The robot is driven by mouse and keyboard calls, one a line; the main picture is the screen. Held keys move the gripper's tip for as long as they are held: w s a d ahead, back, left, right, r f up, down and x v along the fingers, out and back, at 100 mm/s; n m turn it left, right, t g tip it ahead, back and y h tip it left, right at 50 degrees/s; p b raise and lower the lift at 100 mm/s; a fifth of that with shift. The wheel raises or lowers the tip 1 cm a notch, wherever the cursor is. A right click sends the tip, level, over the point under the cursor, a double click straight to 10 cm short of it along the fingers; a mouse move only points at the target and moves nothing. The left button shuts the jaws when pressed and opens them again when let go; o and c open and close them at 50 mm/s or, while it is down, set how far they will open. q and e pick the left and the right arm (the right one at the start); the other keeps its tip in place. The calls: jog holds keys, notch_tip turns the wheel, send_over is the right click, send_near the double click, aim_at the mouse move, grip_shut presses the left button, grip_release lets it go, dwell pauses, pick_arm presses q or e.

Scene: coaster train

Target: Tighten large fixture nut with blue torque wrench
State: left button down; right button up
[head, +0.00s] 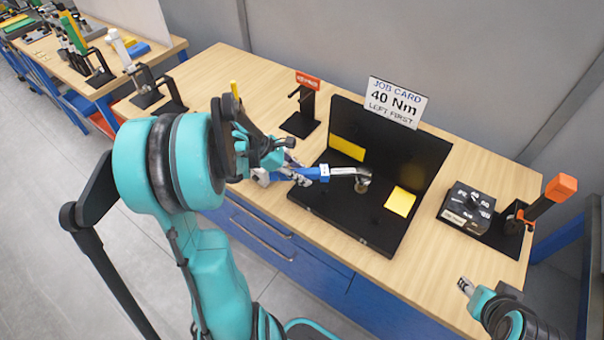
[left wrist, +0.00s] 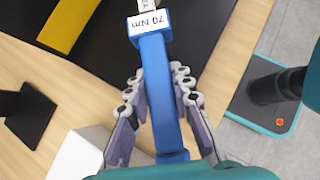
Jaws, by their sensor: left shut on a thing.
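My left gripper (head: 290,174) is shut on the blue torque wrench (head: 313,173), around its blue handle; the left wrist view also shows the wrench (left wrist: 157,85) between both fingers (left wrist: 156,78). A white label on it reads 70 Nm. The wrench lies about level over the black fixture (head: 325,206), its metal head pointing right. The head is at a round brass-coloured part (head: 361,187), perhaps the large nut, mostly hidden; I cannot tell whether it is seated. My right gripper (head: 466,287) is at the lower right, apart from the fixture; its jaw opening is unclear.
A job card (head: 396,103) reads 40 Nm, left first. Yellow patches (head: 347,148) (head: 400,202) mark the fixture. A black dial box (head: 467,210) and an orange-handled tool (head: 550,196) stand right. A black stand (head: 301,122) with a red sign is behind. The front right tabletop is clear.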

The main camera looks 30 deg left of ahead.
pick_arm(q)
jog(key=shift+f+b, duration=1.5)
jog(key=shift+f, duration=0.05)
dwell(1.7)
jog(key=shift+w+a+m+g+h+b, duration=0.15)
jog(key=shift+w+a+m+g, duration=0.1)
jog(key=shift+w+a+m, duration=0.25)
jog(key=shift+w+a+m+g+h+b, duration=0.1)
jog(key=shift+w+a+m+g, duration=0.15)
jog(key=shift+w, duration=0.4)
jog(key=shift+w+a+m+g+h+b, duration=0.15)
jog(key=shift+w+a+m+g, duration=0.1)
jog(key=shift+w+m, duration=0.25)
dwell(1.4)
dwell(0.4)
jog(key=shift+r+p, duration=1.7)
jog(key=shift+r, duration=0.6)
